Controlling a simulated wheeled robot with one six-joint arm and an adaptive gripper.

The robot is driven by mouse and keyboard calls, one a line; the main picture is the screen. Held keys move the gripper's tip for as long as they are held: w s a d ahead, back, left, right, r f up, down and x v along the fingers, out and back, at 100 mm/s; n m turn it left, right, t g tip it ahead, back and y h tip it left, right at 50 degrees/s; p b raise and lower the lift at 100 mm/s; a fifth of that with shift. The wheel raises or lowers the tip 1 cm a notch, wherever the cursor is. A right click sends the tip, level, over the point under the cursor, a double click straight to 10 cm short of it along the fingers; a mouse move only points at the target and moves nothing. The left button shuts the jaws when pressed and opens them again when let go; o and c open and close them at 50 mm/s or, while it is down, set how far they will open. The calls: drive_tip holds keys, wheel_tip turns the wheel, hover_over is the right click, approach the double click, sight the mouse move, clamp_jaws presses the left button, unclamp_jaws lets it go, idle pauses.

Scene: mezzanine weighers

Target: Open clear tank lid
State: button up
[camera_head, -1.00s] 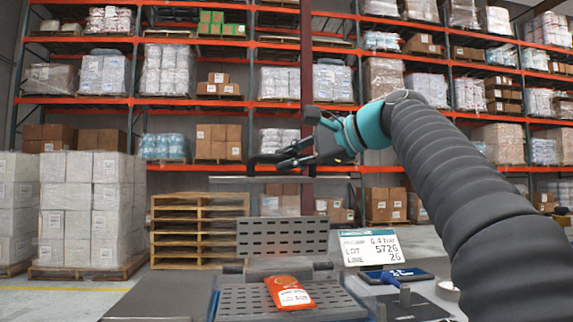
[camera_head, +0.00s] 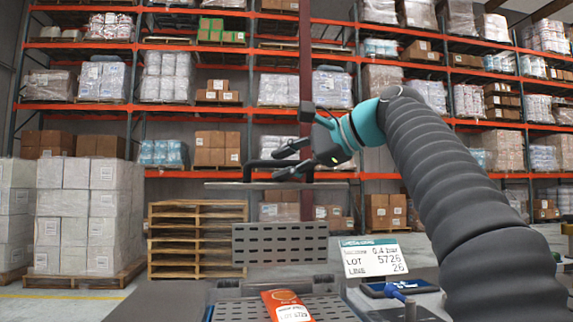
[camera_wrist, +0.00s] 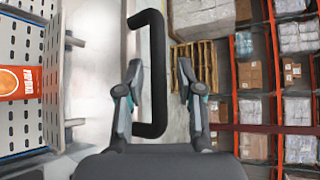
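The clear lid (camera_head: 225,184) appears raised, its thin grey edge high above the perforated grey tray (camera_head: 240,309). Its transparent panel is hard to make out. A black U-shaped handle (camera_head: 262,163) sits along that edge, and it fills the middle of the wrist view (camera_wrist: 155,75). My gripper (camera_head: 291,161) is at the handle's right end in the head view. In the wrist view my gripper (camera_wrist: 160,95) is open, one finger on each side of the handle bar, with gaps visible.
An orange pouch (camera_head: 285,305) lies on the tray. A perforated grey panel (camera_head: 280,243) stands behind it. A label sign (camera_head: 375,257), a dark flat device (camera_head: 400,288) and a blue-handled tool (camera_head: 395,292) are at the right. Wooden pallets (camera_head: 197,242) and loaded racks stand behind.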

drive_tip(key=shift+d, duration=0.1)
drive_tip(key=v, duration=1.1)
drive_tip(key=shift+s+d, duration=0.25)
drive_tip(key=shift+d, duration=0.05)
idle(0.3)
